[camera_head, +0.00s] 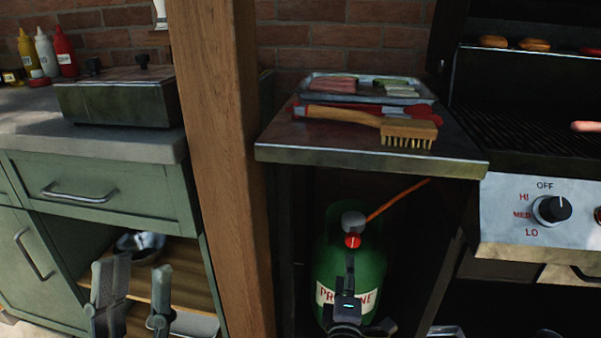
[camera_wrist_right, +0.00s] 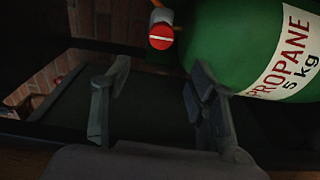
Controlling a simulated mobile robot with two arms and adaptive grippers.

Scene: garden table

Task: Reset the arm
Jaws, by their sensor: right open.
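My left gripper (camera_head: 136,270) is at the lower left of the head view, in front of the open shelf of the green cabinet. Its two fingers point up and stand apart, with nothing seen between them. My right gripper (camera_wrist_right: 158,72) shows in the right wrist view with its two fingers wide apart and empty. The green propane tank (camera_wrist_right: 225,40) with its red valve cap (camera_wrist_right: 161,36) is beyond the fingers, at the upper right. In the head view, my right wrist shows in front of the propane tank (camera_head: 377,250), low in the picture.
A wooden post (camera_head: 228,150) stands between the green cabinet (camera_head: 100,185) and the grill side shelf (camera_head: 330,150). A wooden brush (camera_head: 405,130) and a metal tray (camera_head: 345,97) with food lie on that shelf. The grill's control panel (camera_head: 510,215) is at the right.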

